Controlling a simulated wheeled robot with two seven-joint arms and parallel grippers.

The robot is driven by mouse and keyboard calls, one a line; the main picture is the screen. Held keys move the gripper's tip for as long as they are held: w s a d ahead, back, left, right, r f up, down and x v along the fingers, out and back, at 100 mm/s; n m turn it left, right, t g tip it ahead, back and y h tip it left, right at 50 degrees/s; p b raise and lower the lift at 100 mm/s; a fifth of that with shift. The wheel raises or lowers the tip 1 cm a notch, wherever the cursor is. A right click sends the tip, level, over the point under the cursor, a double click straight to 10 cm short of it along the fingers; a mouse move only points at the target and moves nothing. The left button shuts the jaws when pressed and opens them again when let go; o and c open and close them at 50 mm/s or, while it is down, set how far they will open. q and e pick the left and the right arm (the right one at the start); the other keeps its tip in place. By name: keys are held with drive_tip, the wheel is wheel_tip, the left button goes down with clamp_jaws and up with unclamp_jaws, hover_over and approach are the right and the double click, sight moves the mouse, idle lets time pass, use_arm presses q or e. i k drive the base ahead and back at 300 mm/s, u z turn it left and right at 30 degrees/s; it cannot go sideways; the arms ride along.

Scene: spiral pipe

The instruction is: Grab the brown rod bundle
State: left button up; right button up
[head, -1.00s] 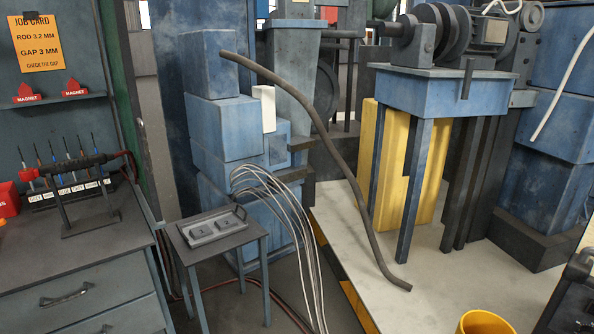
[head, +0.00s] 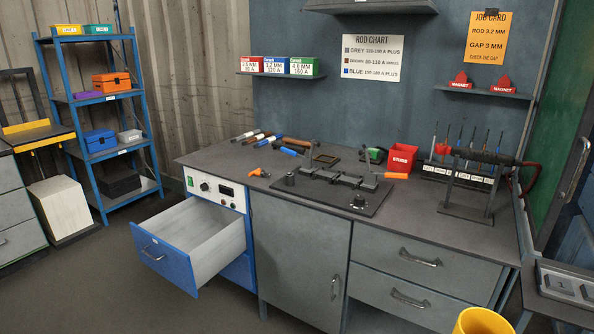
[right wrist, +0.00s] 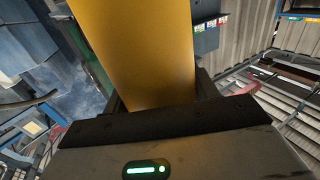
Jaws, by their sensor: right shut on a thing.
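A small group of rod-like items lies at the back left of the grey bench (head: 225,163) in the head view. A brown piece (head: 296,142) lies there, close to a blue piece (head: 288,152); I cannot tell clearly whether it is a rod bundle. In the right wrist view my right gripper (right wrist: 160,97) is shut on a yellow cylindrical thing. A yellow cup (head: 486,323) shows at the bottom edge of the head view and looks like the same thing. My left gripper is in neither view.
A blue drawer (head: 168,262) stands open at the bench's left front. A black plate with fittings (head: 330,190) and a torch stand (head: 466,213) occupy the bench top. A red box (head: 402,158) stands at the back. Blue shelving (head: 94,98) is at the left; bare floor lies before it.

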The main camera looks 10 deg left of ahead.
sight(261, 136)
drive_tip(key=u, duration=0.5)
drive_tip(key=i, duration=1)
